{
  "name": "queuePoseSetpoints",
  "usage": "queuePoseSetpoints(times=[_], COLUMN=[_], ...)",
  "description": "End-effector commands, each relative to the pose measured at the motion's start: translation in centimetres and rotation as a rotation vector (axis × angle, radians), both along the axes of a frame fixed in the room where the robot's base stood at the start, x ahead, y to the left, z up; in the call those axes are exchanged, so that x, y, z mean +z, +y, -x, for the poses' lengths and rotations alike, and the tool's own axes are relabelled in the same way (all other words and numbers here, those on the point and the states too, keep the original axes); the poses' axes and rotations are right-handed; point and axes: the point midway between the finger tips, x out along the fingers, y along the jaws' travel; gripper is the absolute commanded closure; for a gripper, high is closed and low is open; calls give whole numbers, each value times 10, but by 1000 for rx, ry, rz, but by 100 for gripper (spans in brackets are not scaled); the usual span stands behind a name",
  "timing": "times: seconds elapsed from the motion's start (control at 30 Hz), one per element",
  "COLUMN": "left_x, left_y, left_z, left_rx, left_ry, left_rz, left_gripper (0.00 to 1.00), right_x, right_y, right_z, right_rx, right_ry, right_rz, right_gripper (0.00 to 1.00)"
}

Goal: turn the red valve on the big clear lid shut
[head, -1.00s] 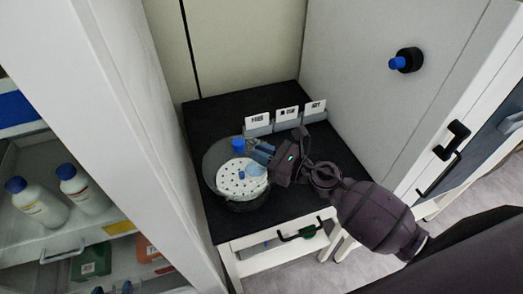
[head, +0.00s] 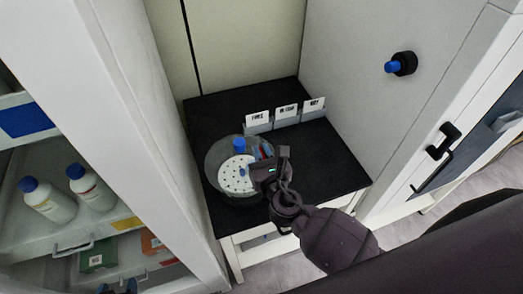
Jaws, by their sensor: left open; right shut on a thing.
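The big clear lid (head: 214,160) is a round, transparent cover on the black bench top, over a white perforated disc (head: 232,180). A blue knob (head: 239,145) shows at its back. My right gripper (head: 257,168) reaches in from the lower right and is shut at the lid's right side, on what seems to be the valve. Its fingertips are largely hidden, so the valve's angle cannot be told.
Three labelled card holders (head: 286,117) stand behind the lid on the black bench top (head: 330,155). A tall white cabinet wall stands close on the left, with white bottles (head: 48,200) on a shelf beyond. A grey panel with a blue-tipped black knob (head: 401,64) rises at right.

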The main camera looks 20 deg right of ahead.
Motion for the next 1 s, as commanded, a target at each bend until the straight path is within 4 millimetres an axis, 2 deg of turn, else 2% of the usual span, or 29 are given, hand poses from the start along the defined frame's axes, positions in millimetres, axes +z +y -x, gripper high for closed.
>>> queuePoseSetpoints(times=[0.5,0.73,1.0], left_x=[1,1,1], left_y=[0,0,0], left_z=[0,0,0], left_rx=[0,0,0], left_ry=[-2,-3,-3], left_rz=[1,1,1], left_gripper=[39,39,39], right_x=[1,0,1], right_y=[1,1,0], right_z=[-1,0,-1], right_rx=[-448,-569,-630], right_ry=[-1,-1,-2], right_rz=[-2,0,1], right_gripper=[100,100,100])
